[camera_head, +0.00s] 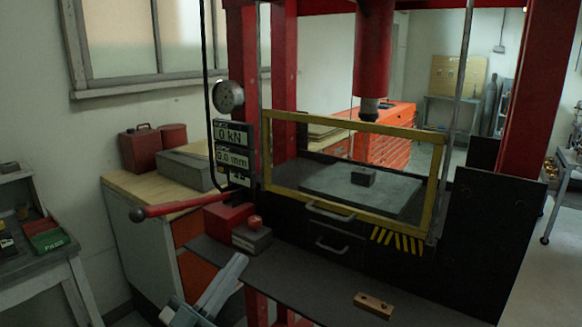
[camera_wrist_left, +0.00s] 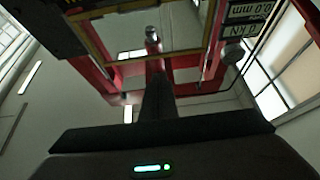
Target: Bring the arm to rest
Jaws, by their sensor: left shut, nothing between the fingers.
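My left gripper (camera_head: 238,264) comes in at the bottom of the head view, grey and slanting up to the right. It appears over the front edge of the dark shelf (camera_head: 330,285), below the red box (camera_head: 228,217) with the red knob (camera_head: 255,222). Its fingers are together with nothing between them. In the left wrist view, the dark shut fingers (camera_wrist_left: 156,95) point up toward the press frame, which appears upside down. My right gripper is not in view.
A red press with a yellow-framed guard (camera_head: 350,128) stands ahead. Its red lever (camera_head: 180,208) sticks out left. A wooden block (camera_head: 373,305) lies on the shelf to the right. A bench with small parts (camera_head: 45,250) stands at the left. The shelf between gripper and block is clear.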

